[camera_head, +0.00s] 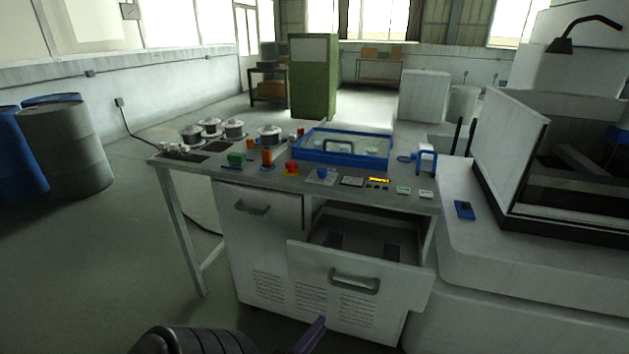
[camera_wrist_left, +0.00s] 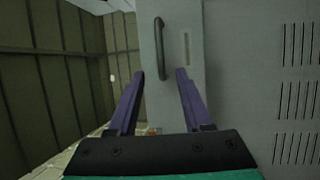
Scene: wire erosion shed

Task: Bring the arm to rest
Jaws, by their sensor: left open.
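My left arm comes in at the bottom of the head view, with one purple finger of the left gripper (camera_head: 312,336) showing in front of the workbench (camera_head: 262,280). In the left wrist view the left gripper (camera_wrist_left: 156,100) has its two purple fingers spread apart with nothing between them. Beyond the fingers is a light grey panel with a dark vertical handle (camera_wrist_left: 160,48), apart from the fingers as far as I can tell. The right gripper is in neither view.
The bench has an open drawer (camera_head: 345,290) that sticks out towards me and a shut door (camera_head: 255,228) beside it. A blue-framed tray (camera_head: 310,155) and several spools (camera_head: 234,130) stand on top. A large machine (camera_head: 540,260) fills the right. Barrels (camera_head: 65,150) stand left; floor between is free.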

